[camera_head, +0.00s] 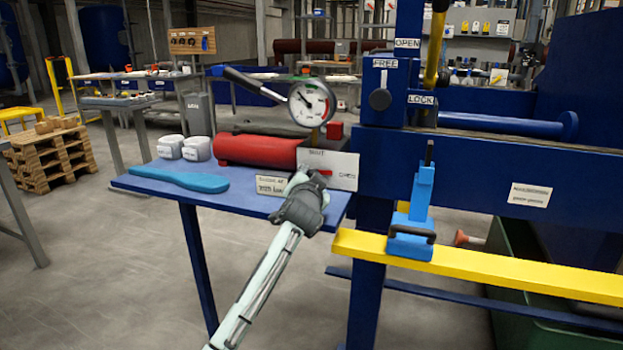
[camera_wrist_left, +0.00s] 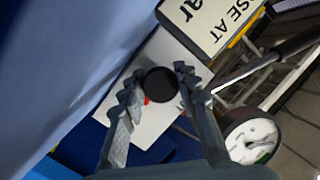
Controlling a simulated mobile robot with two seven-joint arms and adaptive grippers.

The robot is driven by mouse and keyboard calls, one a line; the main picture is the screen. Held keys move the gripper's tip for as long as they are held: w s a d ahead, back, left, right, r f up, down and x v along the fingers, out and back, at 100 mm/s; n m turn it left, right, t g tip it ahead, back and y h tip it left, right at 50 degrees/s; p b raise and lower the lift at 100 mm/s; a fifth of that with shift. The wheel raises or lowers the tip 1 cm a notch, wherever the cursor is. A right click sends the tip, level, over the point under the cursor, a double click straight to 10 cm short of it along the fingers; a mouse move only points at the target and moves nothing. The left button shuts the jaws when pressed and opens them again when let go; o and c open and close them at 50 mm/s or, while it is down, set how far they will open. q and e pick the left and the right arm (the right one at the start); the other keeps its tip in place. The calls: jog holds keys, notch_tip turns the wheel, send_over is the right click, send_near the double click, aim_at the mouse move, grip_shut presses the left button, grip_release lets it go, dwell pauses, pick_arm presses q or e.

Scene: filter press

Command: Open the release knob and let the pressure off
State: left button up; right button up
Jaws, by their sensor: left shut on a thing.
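The release knob shows in the left wrist view as a round black knob (camera_wrist_left: 161,84) with a bit of red at its edge. My left gripper (camera_wrist_left: 158,90) has its two fingers on either side of it, shut on it. In the head view my left gripper (camera_head: 300,182) is at the white plate (camera_head: 343,172) marked SHUT and OPEN, and hides most of the knob. A red pointer (camera_head: 325,173) shows beside the gripper, near the middle of the plate. The pressure gauge (camera_head: 311,103) stands above; its reading is too small to tell. My right gripper is not in view.
A red cylinder (camera_head: 256,150) lies on the blue bench (camera_head: 233,200) behind the gripper, with a black pump handle (camera_head: 252,84) above. A small sign (camera_head: 270,185) stands left of the gripper. The blue press frame (camera_head: 460,165) and yellow bar (camera_head: 490,268) are at right.

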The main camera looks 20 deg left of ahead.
pick_arm(q)
jog(key=shift+m, duration=0.5)
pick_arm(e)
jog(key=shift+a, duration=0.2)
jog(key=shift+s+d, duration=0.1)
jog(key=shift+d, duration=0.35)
pick_arm(q)
jog(key=o, duration=0.9)
jog(key=shift+s, duration=0.15)
jog(key=v, duration=1.1)
jog(key=shift+s+d+f, duration=0.1)
jog(key=shift+s+d, duration=0.1)
jog(key=shift+s, duration=0.2)
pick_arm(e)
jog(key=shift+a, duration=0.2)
